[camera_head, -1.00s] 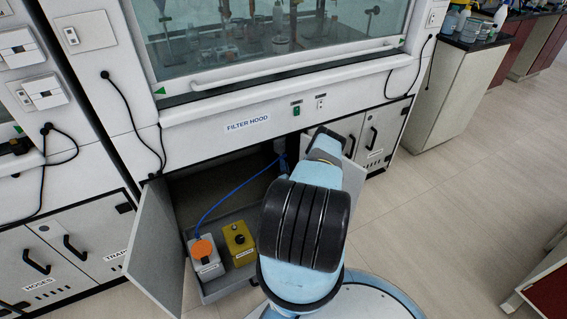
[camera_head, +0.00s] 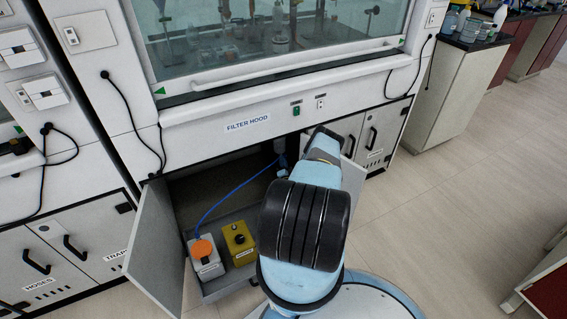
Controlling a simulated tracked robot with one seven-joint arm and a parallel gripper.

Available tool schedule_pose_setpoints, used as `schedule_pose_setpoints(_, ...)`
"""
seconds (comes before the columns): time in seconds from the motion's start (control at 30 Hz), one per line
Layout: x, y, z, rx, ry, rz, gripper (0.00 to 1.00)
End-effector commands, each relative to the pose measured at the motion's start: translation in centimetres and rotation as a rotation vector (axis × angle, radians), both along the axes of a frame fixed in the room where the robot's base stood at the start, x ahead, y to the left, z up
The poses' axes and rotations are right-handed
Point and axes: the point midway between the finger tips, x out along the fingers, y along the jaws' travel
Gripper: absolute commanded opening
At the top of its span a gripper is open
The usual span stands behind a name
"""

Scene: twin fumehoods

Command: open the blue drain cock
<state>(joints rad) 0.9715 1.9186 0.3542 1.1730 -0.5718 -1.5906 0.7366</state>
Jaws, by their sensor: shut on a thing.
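The open cabinet under the filter hood has a small grey pipe fitting (camera_head: 280,147) at its upper right. A small blue part just below it, apparently the blue drain cock (camera_head: 283,161), is partly hidden by my arm and too small to show its handle angle. My arm reaches into the cabinet opening from the front. My gripper (camera_head: 288,168) is at the blue part, just left of my wrist, shut on it. Its fingers are mostly hidden and hard to make out. A blue tube (camera_head: 222,197) runs from the fitting area down to an orange-capped container (camera_head: 207,262).
A yellow box with a black knob (camera_head: 239,240) stands beside the container in a grey tray (camera_head: 222,290). The left cabinet door (camera_head: 160,250) stands open, and an open right door (camera_head: 353,175) is close beside my wrist. Floor to the right is clear.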

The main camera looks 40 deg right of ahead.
Motion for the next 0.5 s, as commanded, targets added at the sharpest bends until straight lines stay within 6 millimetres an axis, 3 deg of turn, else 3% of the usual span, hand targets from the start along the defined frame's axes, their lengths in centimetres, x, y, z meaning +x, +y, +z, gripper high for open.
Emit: schedule_pose_setpoints(0.5, -0.15, -0.28, -0.26, -0.136, 0.036, -0.002, 0.0)
